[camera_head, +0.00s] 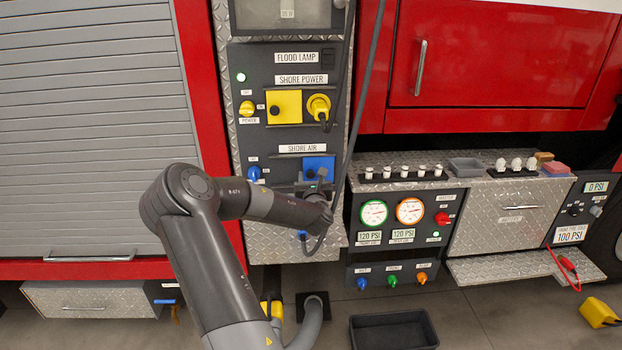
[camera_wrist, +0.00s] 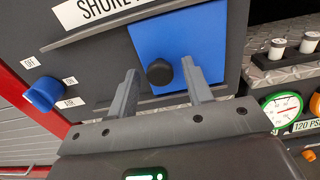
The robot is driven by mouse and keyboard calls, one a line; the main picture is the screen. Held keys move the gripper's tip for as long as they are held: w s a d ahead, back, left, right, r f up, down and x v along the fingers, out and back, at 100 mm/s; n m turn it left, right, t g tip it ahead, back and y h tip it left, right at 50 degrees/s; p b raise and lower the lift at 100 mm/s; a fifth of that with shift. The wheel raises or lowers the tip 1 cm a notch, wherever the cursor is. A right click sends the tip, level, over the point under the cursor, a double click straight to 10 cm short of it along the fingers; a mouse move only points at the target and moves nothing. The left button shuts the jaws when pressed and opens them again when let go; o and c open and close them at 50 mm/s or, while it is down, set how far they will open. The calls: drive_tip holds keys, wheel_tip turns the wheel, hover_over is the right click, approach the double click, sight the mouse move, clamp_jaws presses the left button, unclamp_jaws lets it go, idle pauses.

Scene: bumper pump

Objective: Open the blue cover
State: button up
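The blue cover (camera_head: 318,164) is a flat square panel under the "SHORE AIR" label. It looks closed. In the wrist view the blue cover (camera_wrist: 205,40) has a round black knob (camera_wrist: 160,72) near its lower left. My gripper (camera_wrist: 159,70) is open, with one fingertip on each side of the knob and visible gaps between them. I cannot tell how far the fingertips are from the cover's face. In the head view my gripper (camera_head: 317,182) is at the cover's lower edge, and my wrist hides what lies below.
A blue switch (camera_wrist: 43,95) sits left of the cover. Above are the yellow cover (camera_head: 284,107) and a yellow plug (camera_head: 319,107). A dark cable hangs past the panel's right side. Gauges (camera_head: 374,213) and a tray (camera_head: 466,167) are to the right.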

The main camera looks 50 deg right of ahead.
clamp_jaws()
idle(0.3)
drive_tip(key=w+a, duration=0.7)
drive_tip(key=shift+w+a, duration=0.1)
drive_tip(key=shift+w, duration=0.05)
drive_tip(key=shift+o, duration=0.5)
unclamp_jaws()
drive_tip(key=v, duration=1.1)
